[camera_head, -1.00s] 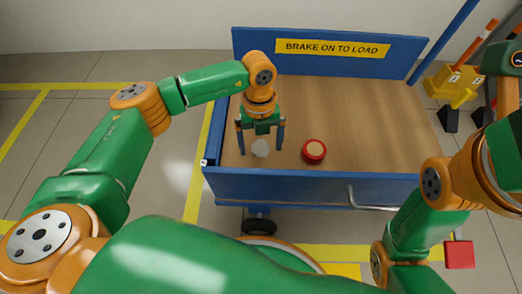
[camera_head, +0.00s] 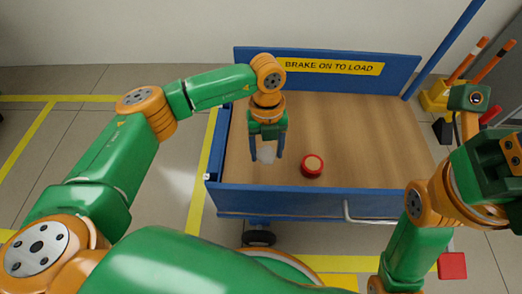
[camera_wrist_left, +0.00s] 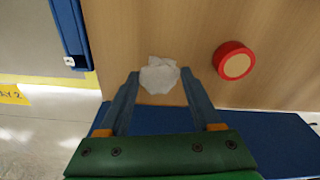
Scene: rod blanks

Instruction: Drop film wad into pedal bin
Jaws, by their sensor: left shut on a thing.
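The film wad (camera_head: 267,153) is a small, crumpled, whitish lump at the front left of the cart's wooden deck. My left gripper (camera_head: 267,155) points down over it and is shut on it. In the left wrist view the wad (camera_wrist_left: 159,75) sits between the two fingertips (camera_wrist_left: 160,80). I cannot tell whether it still touches the deck. My right arm shows at the right of the head view, but its fingertips are not clearly visible. No pedal bin can be made out.
A red roll-like disc with a tan centre (camera_head: 312,166) lies on the deck right of the wad. The blue cart (camera_head: 290,200) has a raised front wall and a sign panel (camera_head: 330,67) at the back. Orange-striped posts (camera_head: 468,58) stand at the right. Most of the deck is clear.

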